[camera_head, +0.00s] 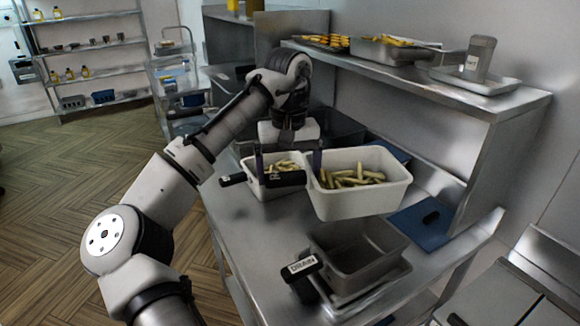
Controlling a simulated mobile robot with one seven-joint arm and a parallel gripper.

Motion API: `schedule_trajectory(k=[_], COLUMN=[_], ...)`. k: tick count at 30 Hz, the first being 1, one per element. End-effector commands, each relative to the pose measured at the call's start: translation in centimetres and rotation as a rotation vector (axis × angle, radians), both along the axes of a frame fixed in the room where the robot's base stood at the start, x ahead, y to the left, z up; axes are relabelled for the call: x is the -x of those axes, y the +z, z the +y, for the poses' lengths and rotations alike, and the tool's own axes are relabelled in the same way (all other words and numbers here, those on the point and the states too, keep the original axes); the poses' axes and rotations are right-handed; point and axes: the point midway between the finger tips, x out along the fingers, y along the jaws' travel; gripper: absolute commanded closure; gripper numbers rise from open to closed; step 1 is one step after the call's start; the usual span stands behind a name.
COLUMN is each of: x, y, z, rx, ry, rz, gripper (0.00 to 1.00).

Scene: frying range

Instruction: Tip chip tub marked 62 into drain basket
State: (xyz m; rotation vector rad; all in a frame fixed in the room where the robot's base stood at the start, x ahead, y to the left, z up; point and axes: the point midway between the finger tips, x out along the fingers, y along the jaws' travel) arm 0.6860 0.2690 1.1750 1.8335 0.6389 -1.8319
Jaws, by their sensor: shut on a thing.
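A white tub of pale chips (362,202) hangs near the middle of the view, above the counter and slightly behind the drain basket. It looks roughly level, with the chips still inside. My gripper (288,168) is shut on its dark handle at the tub's left side. The handle's marking is mostly hidden, so I cannot read the number. The drain basket (380,270) is a grey, empty-looking container in front of the tub. Its black handle, labelled DRAIN, points left. The basket stands on a pale tray (372,291).
A second white tub with chips (266,191) stands behind the held one, its dark handle pointing left. A blue mat (425,228) with a dark object lies right of the basket. A steel shelf (508,101) with trays and a labelled shaker (479,58) overhangs the counter.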

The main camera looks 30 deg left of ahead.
Motion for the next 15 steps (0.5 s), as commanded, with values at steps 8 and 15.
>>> schedule_trajectory(k=[8, 15], x=[0.0, 0.2], y=[-2.0, -2.9], z=[0.0, -0.2], rx=[0.002, -0.088], ry=[-0.002, -0.003], rz=[0.000, -0.112], gripper=[0.56, 0.56])
